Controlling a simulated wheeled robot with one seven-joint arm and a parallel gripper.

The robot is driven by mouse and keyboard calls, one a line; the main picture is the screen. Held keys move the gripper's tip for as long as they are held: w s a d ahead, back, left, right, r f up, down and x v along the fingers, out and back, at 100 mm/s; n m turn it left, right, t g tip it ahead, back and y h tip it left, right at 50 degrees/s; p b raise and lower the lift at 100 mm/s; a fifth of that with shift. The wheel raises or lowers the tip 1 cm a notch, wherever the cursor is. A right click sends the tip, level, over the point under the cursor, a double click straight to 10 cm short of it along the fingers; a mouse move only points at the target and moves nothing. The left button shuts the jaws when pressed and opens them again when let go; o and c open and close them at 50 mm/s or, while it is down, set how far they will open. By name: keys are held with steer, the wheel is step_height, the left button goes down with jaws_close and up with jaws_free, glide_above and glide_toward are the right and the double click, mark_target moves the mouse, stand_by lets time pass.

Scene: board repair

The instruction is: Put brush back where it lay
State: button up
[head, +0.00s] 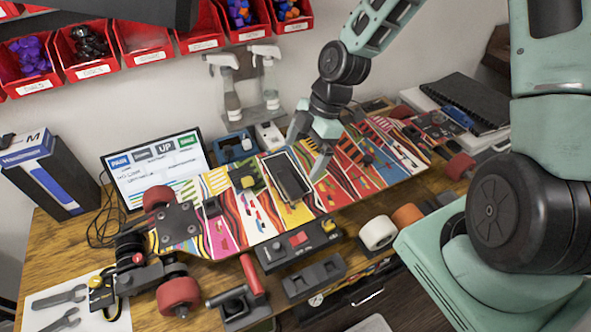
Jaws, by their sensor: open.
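My gripper (307,156) is over the middle of the colourful skateboard deck (215,235), fingers pointing down and apart. I see nothing held between them. A black, shallow rectangular tray-like piece (287,178) lies on the deck just left of and below the fingers. I cannot pick out the brush for certain; it may be hidden by my gripper or be one of the small dark items. A small dark item with a yellow-green top (246,174) sits on the deck further left.
A truck with red wheels (178,291) stands at the deck's left end. In front are a black box with a red button (297,241), a red-handled tool (251,275) and white and orange wheels (378,232). Behind are a screen (153,166), spray bottles (229,85) and red bins (143,46).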

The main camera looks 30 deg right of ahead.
steer(key=s+a+r+m+h, duration=0.2)
steer(key=s+a+r+m, duration=0.3)
steer(key=s, duration=0.5)
steer(key=s+a+r+m+h, duration=0.1)
steer(key=s+a+r+m, duration=0.4)
steer(key=s+r, duration=0.4)
steer(key=shift+s+h, duration=0.4)
steer(key=shift+s, duration=0.15)
steer(key=shift+r, duration=0.1)
